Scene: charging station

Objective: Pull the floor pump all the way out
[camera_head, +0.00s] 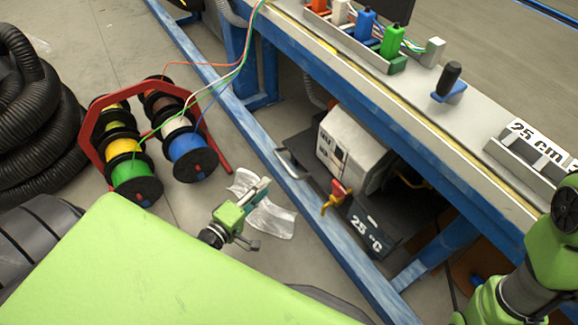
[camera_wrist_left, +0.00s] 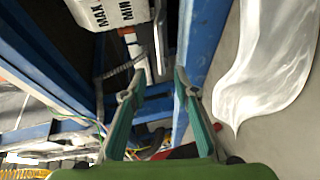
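The floor pump appears to be the white box (camera_head: 350,148) with a MAX/MIN label, on a dark base (camera_head: 362,215) marked 25 °C under the bench. A grey bar handle (camera_head: 287,163) juts from the left side of the base. In the left wrist view the white box (camera_wrist_left: 110,12) is at the top, cut off by the frame. My left gripper (camera_head: 262,188) is near the floor, a little left of and below the handle. In the wrist view its fingers (camera_wrist_left: 160,78) are apart with nothing visibly held. Only part of my right arm shows; its gripper is out of view.
A blue bench rail (camera_head: 255,130) runs along the floor beside the left gripper. A crumpled clear sheet (camera_head: 272,219) lies under it. A red-framed rack (camera_head: 88,130) of cable spools and black hoses (camera_head: 35,110) stand left. A red-and-yellow valve (camera_head: 337,192) is on the base.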

